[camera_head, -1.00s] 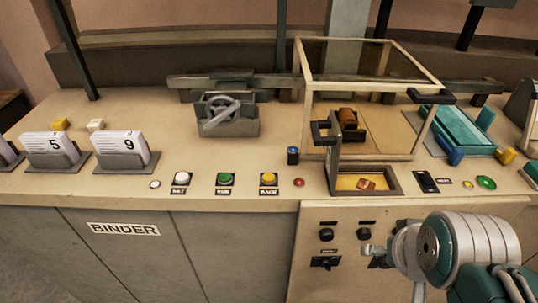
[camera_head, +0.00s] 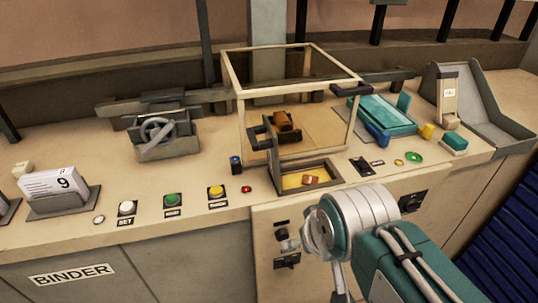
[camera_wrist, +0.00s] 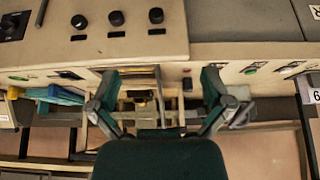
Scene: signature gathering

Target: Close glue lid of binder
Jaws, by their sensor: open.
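The binder's glue well (camera_head: 334,168) is a grey-rimmed tray set in the counter, with amber glue and a small orange-brown block inside. Its lid (camera_head: 270,153) stands up at the well's left side, with a black handle (camera_head: 258,132) near the top. The lid is open. My arm comes in from the lower right in the head view, and my gripper is low in front of the counter's front panel, apart from the lid. In the wrist view my gripper (camera_wrist: 160,78) has its two fingers spread wide with nothing held; the well area shows between them.
A glass-walled frame (camera_head: 240,125) stands around and behind the well. A teal tray (camera_head: 385,115) is at right. Knobs (camera_head: 411,203) stick out from the front panel.

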